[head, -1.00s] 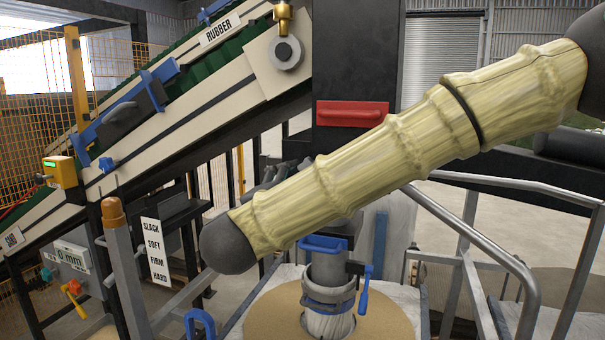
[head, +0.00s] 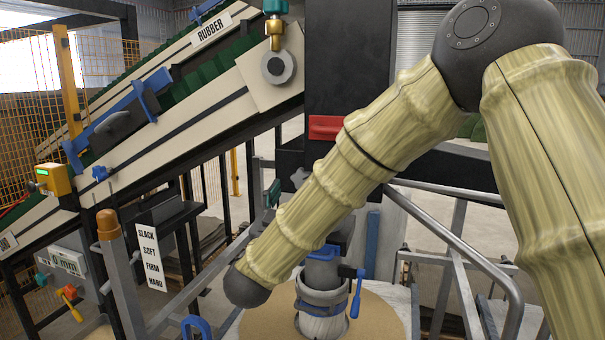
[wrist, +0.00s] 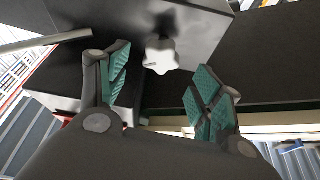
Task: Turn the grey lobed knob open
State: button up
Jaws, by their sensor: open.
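The grey lobed knob (wrist: 161,56) shows pale and star-shaped in the wrist view, at the face of a dark housing. In the head view a small grey lobed shape (head: 299,178) beside the dark post looks like the same knob. My gripper (wrist: 160,70) is open, with its teal-padded fingers on either side of the knob in the picture. The knob appears beyond the fingertips, and I see no contact. In the head view only a bit of a teal finger shows past my forearm, which hides the rest of the gripper.
A dark post with a red handle (head: 326,128) stands behind my arm. An inclined conveyor (head: 165,135) runs along the left. A grey pipe fitting with a blue lever (head: 357,292) stands below my arm. Metal railings (head: 455,255) are at the right.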

aim_at(300, 177)
jog(key=p+x, duration=0.2)
jog(key=x, duration=0.5)
jog(key=c, duration=1.1)
